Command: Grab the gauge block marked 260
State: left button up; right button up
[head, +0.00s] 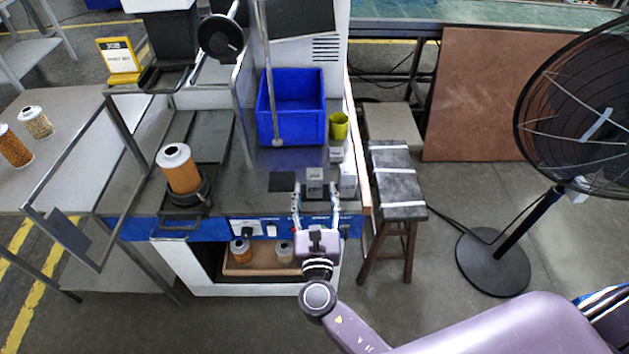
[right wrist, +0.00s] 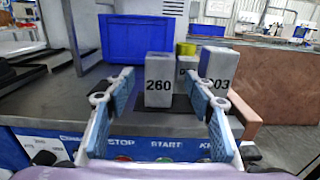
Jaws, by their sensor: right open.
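The gauge block marked 260 (right wrist: 158,82) is a grey upright block with black digits. It stands near the front of the machine's worktop, and in the head view it shows (head: 315,188) between the fingers of my right gripper. My right gripper (right wrist: 162,95) is open, with one blue-padded finger on each side of the block in the right wrist view and a visible gap on the left. It also shows in the head view (head: 315,198). I cannot tell whether the right finger touches anything. My left gripper is not in view.
A block ending in 03 (right wrist: 218,72) stands close on the right, partly behind my right finger. Another block (right wrist: 187,68) is behind, partly hidden. A blue bin (head: 291,105) and a yellow-green cup (head: 339,126) stand farther back. A filter cartridge (head: 179,169) is at left.

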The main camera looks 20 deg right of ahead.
aim_at(314, 187)
jog(key=x, duration=0.4)
jog(key=shift+w+f+p, duration=0.2)
jog(key=shift+p, duration=0.2)
jog(key=shift+c, duration=0.3)
jog(key=shift+r, duration=0.1)
grip_shut()
